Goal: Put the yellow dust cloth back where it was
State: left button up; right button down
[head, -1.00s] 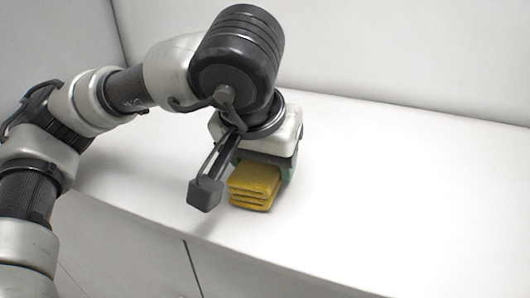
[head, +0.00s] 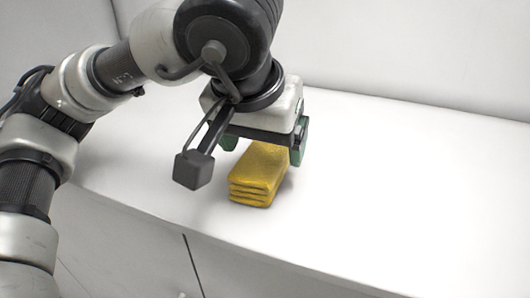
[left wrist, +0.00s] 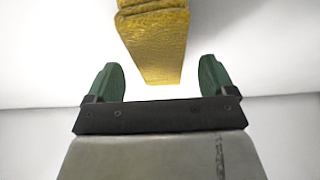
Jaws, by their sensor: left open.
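The yellow dust cloth (head: 258,175) is folded into a thick stack and lies on the white surface near its front edge in the head view. In the left wrist view the cloth (left wrist: 156,45) shows at the top middle, its near end between and beyond the fingertips. My left gripper (head: 268,146) is above and behind the cloth, open, with its green fingers spread apart. In the left wrist view both fingers (left wrist: 161,80) are clear of the cloth with nothing held. My right gripper is not in view.
The white surface (head: 400,190) is bare to the right of the cloth. White walls (head: 400,50) stand behind it. The front edge of the surface (head: 180,226) runs diagonally below the cloth, with cabinet fronts under it.

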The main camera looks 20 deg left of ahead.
pick_arm(q)
jog(key=v, duration=0.9)
jog(key=shift+s+r+b, duration=0.2)
jog(key=shift+b, duration=0.15)
